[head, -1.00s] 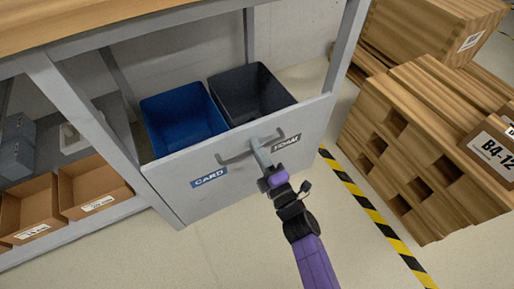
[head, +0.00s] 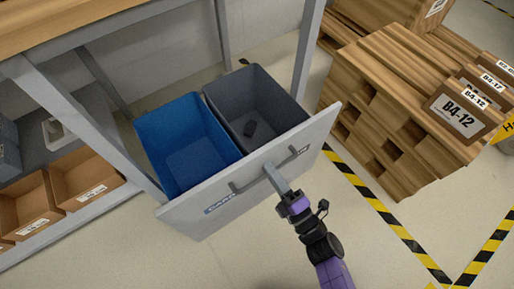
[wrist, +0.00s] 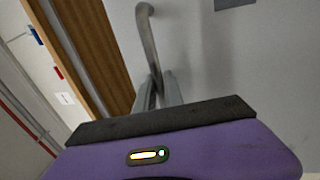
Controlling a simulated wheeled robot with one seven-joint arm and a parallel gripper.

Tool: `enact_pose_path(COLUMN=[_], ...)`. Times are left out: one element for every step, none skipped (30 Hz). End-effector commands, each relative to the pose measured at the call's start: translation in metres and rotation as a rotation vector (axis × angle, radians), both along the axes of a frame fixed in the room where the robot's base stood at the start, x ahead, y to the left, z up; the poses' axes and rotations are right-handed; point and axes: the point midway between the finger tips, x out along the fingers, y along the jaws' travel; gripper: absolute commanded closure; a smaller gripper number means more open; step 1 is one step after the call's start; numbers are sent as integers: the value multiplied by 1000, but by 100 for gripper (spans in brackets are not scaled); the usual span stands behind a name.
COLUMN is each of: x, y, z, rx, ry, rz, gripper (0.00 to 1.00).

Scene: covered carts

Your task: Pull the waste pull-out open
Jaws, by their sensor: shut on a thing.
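The waste pull-out has a light grey front panel (head: 195,222) and stands out from under the bench, with its bins in view. A blue bin (head: 185,145) is on the left and a dark grey bin (head: 255,105) on the right, with a small dark item (head: 250,129) inside. My gripper (head: 272,176) is at the middle of the bar handle (head: 238,188), shut on it. In the wrist view the fingers (wrist: 157,92) meet the handle (wrist: 146,35) in front of the panel. The labels on the panel are partly hidden or seen at a steep angle.
Wooden pallets (head: 385,100) with boxes labelled B4-12 (head: 462,112) stand at the right, near yellow-black floor tape (head: 375,208). Open cardboard boxes (head: 85,180) sit on the bench's lower shelf at the left. The floor in front of the panel is clear.

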Motion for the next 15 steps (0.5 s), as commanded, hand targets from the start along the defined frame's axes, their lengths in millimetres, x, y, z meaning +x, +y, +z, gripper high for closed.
enact_pose_path(x=[-14,-21,-30,-37,-44,-53,-60,-67,-76,-82,-89,-97,-103,-109,-116], y=[-10,-14,-21,-25,-30,-36,-41,-45,-52,-56,-60,-66,-70,-74,-79], z=[0,0,0,0,-1,0,-1,-1,-1,-1,-1,-1,-1,-1,-2], rx=[-2,-2,-2,-2,-3,-2,-2,-2,-3,-3,-2,-3,-3,-3,-2], ry=[7,6,6,6,7,6,7,6,7,5,6,5,5,5,5], rz=[-4,-3,-4,-3,-3,-3,-4,-3,-3,-3,-2,-2,-2,-3,-2], gripper=[100,100,100,100,100,100,100,100,100,100,100,100,100,100,100])
